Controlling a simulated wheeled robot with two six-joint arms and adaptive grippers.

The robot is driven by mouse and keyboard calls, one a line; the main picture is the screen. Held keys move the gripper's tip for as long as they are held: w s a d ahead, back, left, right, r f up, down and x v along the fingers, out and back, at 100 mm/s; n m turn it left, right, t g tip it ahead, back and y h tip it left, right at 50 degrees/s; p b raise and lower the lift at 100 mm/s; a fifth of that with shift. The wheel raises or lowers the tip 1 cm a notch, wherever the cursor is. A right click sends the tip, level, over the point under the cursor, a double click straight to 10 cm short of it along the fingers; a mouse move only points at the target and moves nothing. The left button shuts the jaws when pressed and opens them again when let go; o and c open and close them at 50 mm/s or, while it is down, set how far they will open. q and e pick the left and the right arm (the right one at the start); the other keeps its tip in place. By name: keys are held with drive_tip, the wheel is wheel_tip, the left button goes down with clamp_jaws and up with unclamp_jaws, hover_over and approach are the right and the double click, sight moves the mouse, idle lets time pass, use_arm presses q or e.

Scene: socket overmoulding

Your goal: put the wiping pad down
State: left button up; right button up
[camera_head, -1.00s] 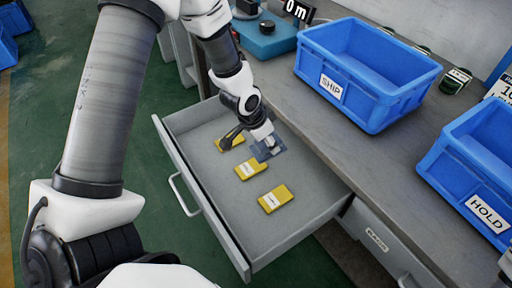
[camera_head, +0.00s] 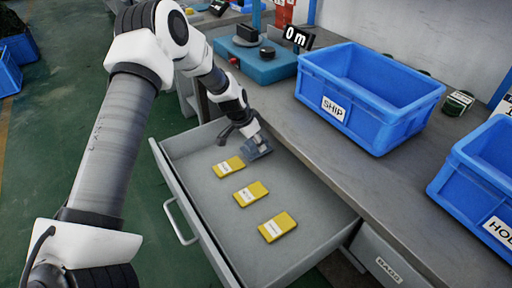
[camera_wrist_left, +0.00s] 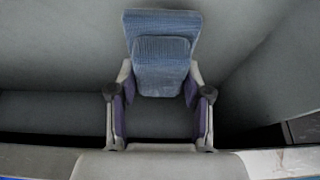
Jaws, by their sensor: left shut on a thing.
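The wiping pad is a ribbed blue pad with a raised middle block. It shows in the left wrist view (camera_wrist_left: 162,45) and as a small blue-grey piece in the head view (camera_head: 259,149). My left gripper (camera_head: 251,136) is shut on it; in the wrist view the fingers (camera_wrist_left: 160,78) hold the block from both sides. The pad is in the far part of the open grey drawer (camera_head: 211,209), near the wall by the bench. I cannot tell whether it touches the drawer floor. My right gripper is not in view.
Three yellow labelled packets (camera_head: 228,167), (camera_head: 250,193), (camera_head: 278,227) lie in a row in the drawer, close to the pad at the far end. Blue SHIP bin (camera_head: 372,90) and HOLD bin (camera_head: 485,175) stand on the bench (camera_head: 320,150). The drawer's near end is clear.

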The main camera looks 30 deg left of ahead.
use_arm(q)
drive_tip(key=shift+f, duration=0.95)
drive_tip(key=shift+f+b, duration=0.15)
drive_tip(key=shift+b, duration=0.15)
drive_tip(key=o, duration=1.3)
